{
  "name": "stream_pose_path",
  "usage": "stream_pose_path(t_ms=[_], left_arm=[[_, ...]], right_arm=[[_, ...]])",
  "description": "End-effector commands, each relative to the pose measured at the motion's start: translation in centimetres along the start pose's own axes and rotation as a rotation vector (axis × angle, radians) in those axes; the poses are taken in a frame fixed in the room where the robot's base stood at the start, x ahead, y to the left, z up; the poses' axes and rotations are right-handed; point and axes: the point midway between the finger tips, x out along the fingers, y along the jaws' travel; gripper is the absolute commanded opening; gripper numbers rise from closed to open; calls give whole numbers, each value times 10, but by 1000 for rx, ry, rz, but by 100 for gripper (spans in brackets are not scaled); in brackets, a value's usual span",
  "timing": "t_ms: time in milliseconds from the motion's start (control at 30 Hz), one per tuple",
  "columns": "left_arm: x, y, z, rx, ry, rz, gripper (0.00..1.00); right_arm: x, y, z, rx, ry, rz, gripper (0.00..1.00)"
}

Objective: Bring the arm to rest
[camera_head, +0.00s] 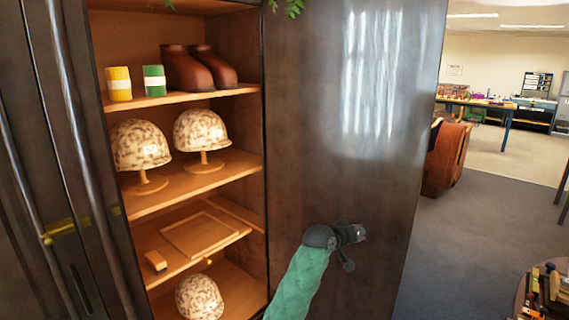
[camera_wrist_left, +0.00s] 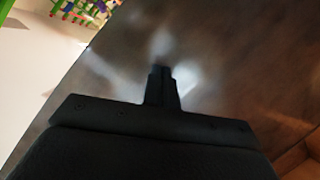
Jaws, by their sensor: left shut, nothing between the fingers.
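My left gripper (camera_head: 358,234) is in front of the dark wooden cabinet door (camera_head: 340,130) in the head view, low and right of the shelves. My left arm, in a green sleeve, comes up from the bottom of that view. In the left wrist view the gripper's fingers (camera_wrist_left: 162,75) are together with nothing between them. The dark, shiny door surface (camera_wrist_left: 230,60) lies beyond the fingertips; whether they touch it I cannot tell. My right gripper is in neither view.
The open cabinet's shelves hold helmets on stands (camera_head: 201,131), brown boots (camera_head: 198,68), and a yellow tin (camera_head: 119,84) beside a green tin (camera_head: 154,81). A brown leather piece (camera_head: 446,158) stands right of the door. Open grey floor (camera_head: 470,230) lies to the right, with a cluttered round table (camera_head: 522,296) at lower right.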

Motion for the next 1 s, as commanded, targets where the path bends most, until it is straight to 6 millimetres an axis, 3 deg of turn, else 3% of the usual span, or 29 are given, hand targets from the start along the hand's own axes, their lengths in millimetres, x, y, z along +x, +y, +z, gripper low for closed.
stream_pose_path(t_ms=[33, 167, 367, 500, 700, 1000], left_arm=[[-10, -19, 3, 60, -9, -48, 0], [-32, -63, 23, 166, -50, -152, 0], [-69, -134, 77, 247, -135, -296, 0], [-100, -184, 127, 265, -208, -388, 0], [-147, -240, 204, 247, -305, -493, 0], [-220, -299, 324, 186, -436, -610, 0]], right_arm=[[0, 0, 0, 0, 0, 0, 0], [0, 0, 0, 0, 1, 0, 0], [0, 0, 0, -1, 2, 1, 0], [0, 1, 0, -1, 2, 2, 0], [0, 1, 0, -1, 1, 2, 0], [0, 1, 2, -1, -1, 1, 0]])
